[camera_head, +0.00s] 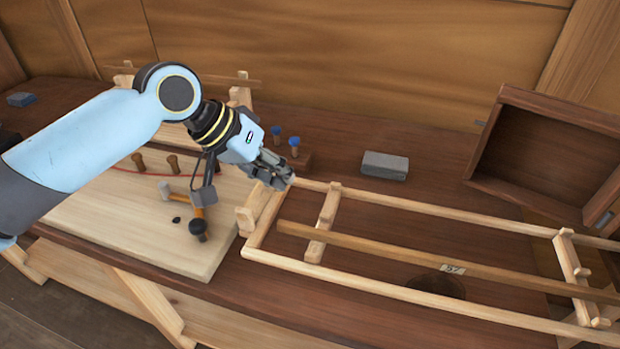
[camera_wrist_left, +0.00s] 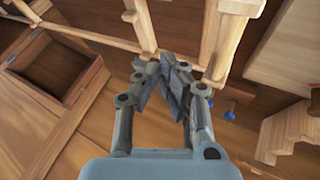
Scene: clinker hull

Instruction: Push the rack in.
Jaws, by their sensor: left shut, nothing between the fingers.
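The rack (camera_head: 400,289) is a long, pale wooden frame with crossbars, lying over the dark bench top and running off to the right. A darker slat (camera_head: 390,253) with a small numbered label lies lengthwise inside it. My left gripper (camera_head: 284,176) is shut and empty, at the far left corner of the rack. In the left wrist view my left gripper (camera_wrist_left: 165,76) has its fingertips together close beside the rack's pale rails (camera_wrist_left: 145,28). I cannot tell whether they touch the wood. My right gripper is not in view.
A pale board (camera_head: 130,225) with a mallet-like tool (camera_head: 197,215) and wooden pegs lies left of the rack. A grey block (camera_head: 385,165) sits behind the rack. An open wooden box (camera_head: 545,100) stands at the right. Blue-topped pegs (camera_head: 294,143) stand just behind my gripper.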

